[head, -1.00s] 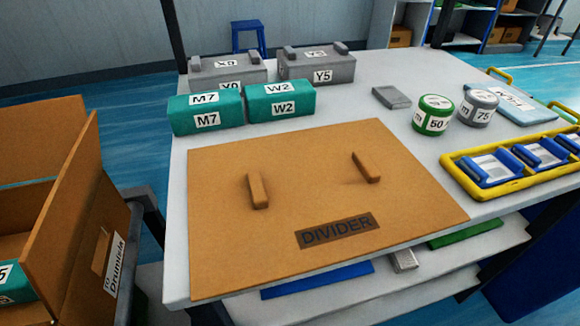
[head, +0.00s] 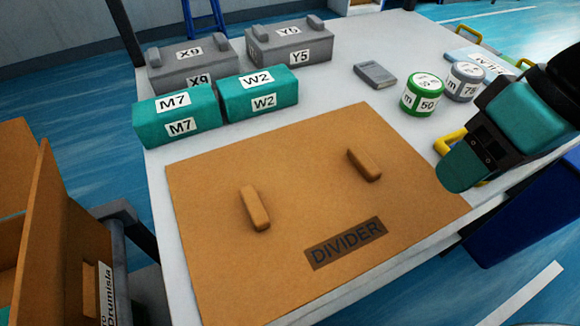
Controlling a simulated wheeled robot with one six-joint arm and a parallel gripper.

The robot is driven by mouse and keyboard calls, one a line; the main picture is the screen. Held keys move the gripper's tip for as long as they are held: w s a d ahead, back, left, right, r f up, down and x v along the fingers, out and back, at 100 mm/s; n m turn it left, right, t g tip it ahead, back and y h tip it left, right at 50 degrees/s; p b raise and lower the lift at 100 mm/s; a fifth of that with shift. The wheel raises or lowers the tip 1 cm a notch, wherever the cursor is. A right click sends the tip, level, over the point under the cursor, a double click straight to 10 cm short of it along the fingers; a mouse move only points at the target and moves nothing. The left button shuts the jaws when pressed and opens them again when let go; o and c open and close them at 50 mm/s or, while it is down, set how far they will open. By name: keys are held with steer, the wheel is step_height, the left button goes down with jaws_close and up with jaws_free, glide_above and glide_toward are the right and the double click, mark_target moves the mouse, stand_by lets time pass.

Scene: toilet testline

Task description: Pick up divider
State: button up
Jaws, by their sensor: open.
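The divider (head: 300,190) is a flat brown board lying on the white table, labelled DIVIDER near its front edge. Two raised bar handles stand on it, a left handle (head: 254,208) and a right handle (head: 364,164). My gripper (head: 466,164), teal and black, comes in from the right edge of the head view. It is empty and open, held above the table beside the divider's right corner, apart from both handles. It is seen mostly from the side, so the gap between its fingers is hard to make out.
Teal boxes M7 (head: 177,117) and W2 (head: 257,92) stand just behind the divider, with grey boxes X9 (head: 187,68) and Y5 (head: 290,43) behind them. A green-white can (head: 422,96) and a grey can (head: 464,82) stand at back right. A cardboard box (head: 50,240) is at left.

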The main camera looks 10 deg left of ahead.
steer(key=w+a+r+h+p, duration=0.1)
steer(key=w+a+r+p, duration=0.3)
steer(key=w+r+p, duration=0.15)
steer(key=h+p, duration=0.2)
steer(key=p, duration=0.4)
glide_above(365, 159)
steer(key=shift+n, duration=0.3)
steer(key=f, duration=1)
steer(key=shift+s+f, duration=0.1)
steer(key=shift+s, duration=0.1)
steer(key=shift+w+f, duration=0.15)
steer(key=shift+f, duration=3)
jaws_close()
